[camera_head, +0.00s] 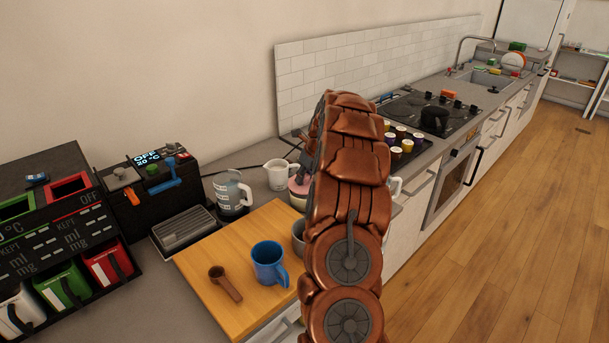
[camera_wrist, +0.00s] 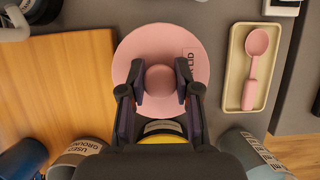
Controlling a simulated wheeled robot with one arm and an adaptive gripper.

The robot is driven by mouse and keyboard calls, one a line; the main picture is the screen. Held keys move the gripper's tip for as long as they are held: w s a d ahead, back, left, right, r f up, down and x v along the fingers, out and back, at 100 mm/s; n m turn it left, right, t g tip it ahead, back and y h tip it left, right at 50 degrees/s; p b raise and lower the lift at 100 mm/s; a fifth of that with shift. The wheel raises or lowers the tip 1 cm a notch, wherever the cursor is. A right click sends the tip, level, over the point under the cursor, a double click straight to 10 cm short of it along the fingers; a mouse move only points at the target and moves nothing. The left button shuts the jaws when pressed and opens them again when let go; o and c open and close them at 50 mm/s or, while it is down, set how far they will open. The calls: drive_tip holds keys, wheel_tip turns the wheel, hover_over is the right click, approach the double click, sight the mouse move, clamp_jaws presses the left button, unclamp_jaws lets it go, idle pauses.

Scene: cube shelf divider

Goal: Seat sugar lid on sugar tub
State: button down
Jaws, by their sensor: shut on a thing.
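The pink sugar lid (camera_wrist: 135,52) is a round disc with a knob and the letters "LID" in the wrist view. My gripper (camera_wrist: 160,92) is shut on its knob, one dark finger on each side. In the head view the pink lid (camera_head: 298,187) shows just left of my copper-coloured arm, which covers much of it. A pale round body (camera_head: 297,201) shows directly under the lid and may be the sugar tub. The lid hides the tub's opening in the wrist view, so I cannot tell whether the two touch.
A wooden board (camera_head: 215,262) bears a blue mug (camera_head: 269,264) and a brown scoop (camera_head: 226,284). A cream tray (camera_wrist: 231,88) with a pink spoon (camera_wrist: 256,62) lies right of the lid. Grey labelled cups (camera_wrist: 76,153) stand near my gripper. A white jug (camera_head: 279,174) stands behind.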

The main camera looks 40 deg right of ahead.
sight(307, 176)
drive_tip(key=shift+f, duration=1.1)
idle(0.8)
drive_tip(key=c, duration=1.2)
unclamp_jaws()
drive_tip(key=shift+o, duration=0.2)
drive_tip(key=o, duration=0.6)
drive_tip(key=shift+c, duration=0.2)
drive_tip(key=shift+r, duration=0.1)
drive_tip(key=shift+p+v, duration=1.4)
drive_tip(key=shift+v, duration=2.55)
